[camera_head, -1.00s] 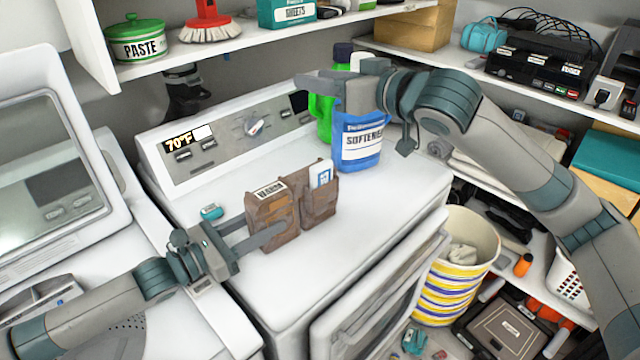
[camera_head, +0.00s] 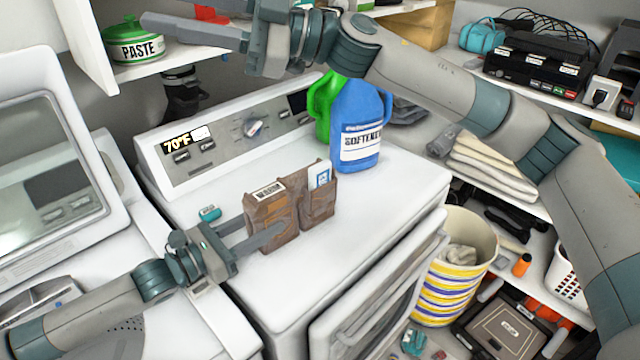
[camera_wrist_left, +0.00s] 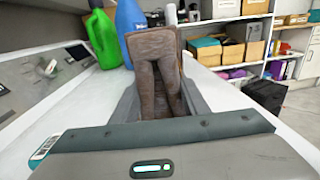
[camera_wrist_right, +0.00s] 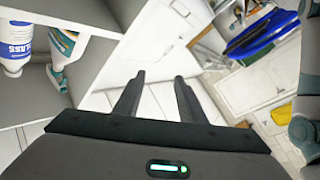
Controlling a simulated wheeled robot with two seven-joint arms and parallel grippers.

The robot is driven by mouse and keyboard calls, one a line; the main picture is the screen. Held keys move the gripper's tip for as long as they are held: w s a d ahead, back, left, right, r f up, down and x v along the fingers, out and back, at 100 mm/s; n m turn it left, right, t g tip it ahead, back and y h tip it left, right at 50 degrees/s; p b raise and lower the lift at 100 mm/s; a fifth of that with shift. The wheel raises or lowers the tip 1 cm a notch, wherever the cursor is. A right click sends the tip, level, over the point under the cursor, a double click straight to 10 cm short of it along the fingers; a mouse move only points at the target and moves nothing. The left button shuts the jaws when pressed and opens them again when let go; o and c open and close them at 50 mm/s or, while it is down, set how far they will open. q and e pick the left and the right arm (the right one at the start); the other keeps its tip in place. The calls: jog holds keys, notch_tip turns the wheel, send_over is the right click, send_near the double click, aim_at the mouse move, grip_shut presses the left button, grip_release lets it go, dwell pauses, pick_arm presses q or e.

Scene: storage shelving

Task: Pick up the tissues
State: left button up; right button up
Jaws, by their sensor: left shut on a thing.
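A brown two-pocket pouch (camera_head: 318,207) stands on the white machine top. A small white and blue packet (camera_head: 319,177) pokes out of its right pocket; I cannot read whether it is the tissues. A light printed label or packet (camera_head: 268,191) shows at the left pocket. My left gripper (camera_head: 262,228) is shut on the pouch's left part, one finger in front and one behind. The left wrist view shows the pouch (camera_wrist_left: 155,65) between the fingers. My right gripper (camera_head: 190,30) is raised by the upper shelf; its fingers are apart and empty in the right wrist view (camera_wrist_right: 158,82).
A blue softener jug (camera_head: 360,125) and a green jug (camera_head: 322,105) stand behind the pouch. A green paste tin (camera_head: 135,42) sits on the upper shelf. A striped bin (camera_head: 452,285) stands right of the machine. The machine top right of the pouch is clear.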

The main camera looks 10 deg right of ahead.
notch_tip(320, 180, down, 4)
jog(key=s+a+n+g+h, duration=0.2)
jog(key=n+h, duration=0.1)
jog(key=m+t+h, duration=0.3)
jog(key=m+h, duration=0.1)
jog(key=h, duration=1.6)
send_over(321, 163)
jog(key=a, duration=0.1)
notch_tip(321, 163, down, 16)
jog(key=f, duration=0.1)
jog(key=shift+s+a+r, duration=0.15)
jog(key=shift+s+r, duration=0.1)
jog(key=shift+s, duration=0.1)
jog(key=shift+w+d+f, duration=0.1)
jog(key=shift+d+f, duration=0.05)
jog(key=shift+f, duration=1)
jog(key=shift+w+d+f, duration=0.1)
jog(key=shift+f, duration=1)
jog(key=shift+w+d+f, duration=0.1)
jog(key=shift+d+f, duration=0.05)
jog(key=shift+f, duration=1)
